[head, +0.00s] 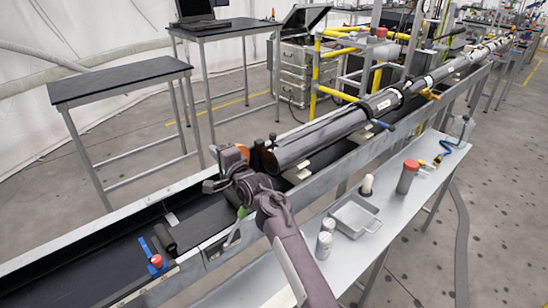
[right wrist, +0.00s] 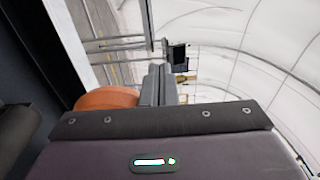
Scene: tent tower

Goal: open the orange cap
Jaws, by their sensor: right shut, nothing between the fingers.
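My right gripper (head: 216,184) is shut and empty, just left of the tube end. In the right wrist view the orange cap (right wrist: 106,98) is a rounded shape left of the shut fingers (right wrist: 158,84), its lower part hidden behind the gripper body. I cannot tell whether they touch. My left gripper is not in view.
The tube lies along a long metal trough (head: 105,225). A red button (head: 156,260) stands in its near part. A side shelf holds a metal tray (head: 354,216), a red-capped jar (head: 407,177) and white containers (head: 324,244). A dark-topped table (head: 120,82) stands behind.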

